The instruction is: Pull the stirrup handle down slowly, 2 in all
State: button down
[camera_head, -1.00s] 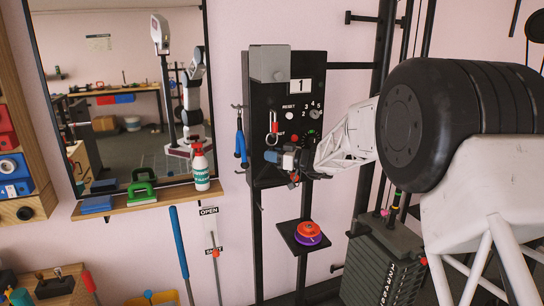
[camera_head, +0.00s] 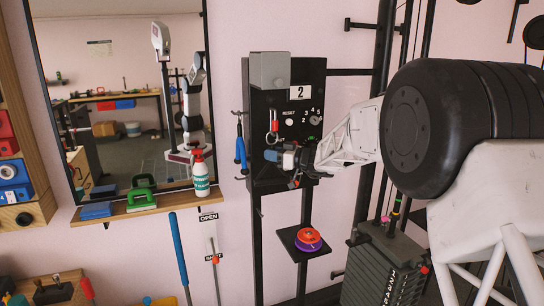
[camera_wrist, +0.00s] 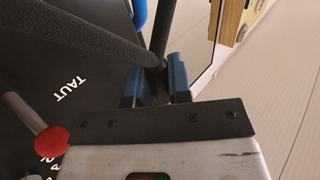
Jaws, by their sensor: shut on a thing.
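The stirrup handle (camera_wrist: 95,40) shows in the wrist view as a thick dark grip with a thinner dark bar rising from its end. My gripper (camera_wrist: 157,80) has its blue fingers on either side of that dark end and is shut on it. In the head view my gripper (camera_head: 281,158) is in front of the lower part of the black panel (camera_head: 262,176), and the handle cannot be made out behind it. A white counter card (camera_head: 299,92) on the panel reads 2.
A small shelf with a red and purple disc (camera_head: 308,240) stands below. A weight stack (camera_head: 383,275) is at lower right. A spray bottle (camera_head: 201,175) stands on the left ledge.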

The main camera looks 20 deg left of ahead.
dwell(0.3)
jog(key=c, duration=1)
grip_release()
jog(key=shift+d, duration=0.1)
jog(key=shift+d, duration=3.8)
jog(key=shift+r, duration=0.1)
